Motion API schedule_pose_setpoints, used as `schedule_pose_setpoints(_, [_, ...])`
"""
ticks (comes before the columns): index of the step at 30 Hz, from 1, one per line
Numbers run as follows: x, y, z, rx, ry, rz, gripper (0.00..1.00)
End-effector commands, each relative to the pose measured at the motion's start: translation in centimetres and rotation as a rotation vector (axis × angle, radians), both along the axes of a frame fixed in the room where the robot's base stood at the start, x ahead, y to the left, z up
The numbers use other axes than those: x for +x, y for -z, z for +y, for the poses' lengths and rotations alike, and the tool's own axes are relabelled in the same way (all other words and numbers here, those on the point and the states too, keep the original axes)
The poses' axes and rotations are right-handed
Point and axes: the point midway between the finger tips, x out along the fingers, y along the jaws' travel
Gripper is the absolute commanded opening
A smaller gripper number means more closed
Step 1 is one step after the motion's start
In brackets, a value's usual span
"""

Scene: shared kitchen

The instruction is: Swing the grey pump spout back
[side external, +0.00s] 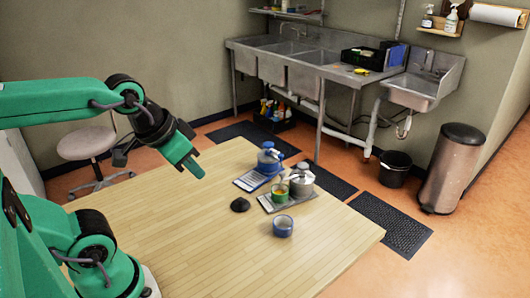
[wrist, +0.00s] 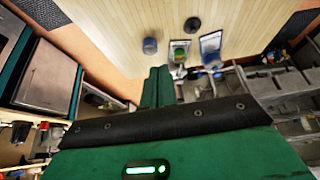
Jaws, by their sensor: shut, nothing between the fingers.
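The grey pump dispenser (side external: 303,183) stands upright on a grey board (side external: 268,204) on the wooden table. Its spout is too small to make out clearly. A green and yellow cup (side external: 282,194) stands close in front of it on the same board; it also shows in the wrist view (wrist: 179,53). A blue pump dispenser (side external: 267,160) stands on a second board behind and to the left; it also shows in the wrist view (wrist: 211,58). My gripper (side external: 197,170) is shut and empty, raised above the table to the left of both dispensers, touching nothing.
A blue-grey cup (side external: 283,227) stands in front of the grey board. A dark round object (side external: 240,204) lies to the left of that board. The table (side external: 190,240) is clear at the front and left. Sinks (side external: 300,60) line the back wall, beyond the table.

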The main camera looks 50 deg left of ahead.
Motion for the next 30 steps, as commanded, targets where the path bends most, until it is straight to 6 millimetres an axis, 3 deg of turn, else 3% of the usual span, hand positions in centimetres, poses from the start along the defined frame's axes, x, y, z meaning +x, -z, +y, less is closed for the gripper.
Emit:
schedule_pose_setpoints(14, [0.0, 0.0, 0.0, 0.000, 0.000, 0.000, 0.00])
schedule_pose_setpoints(20, [0.2, -0.2, 0.0, 0.002, 0.002, 0.004, 0.37])
schedule_pose_setpoints(30, [3.5, -1.5, 0.3, 0.025, 0.038, 0.068, 0.39])
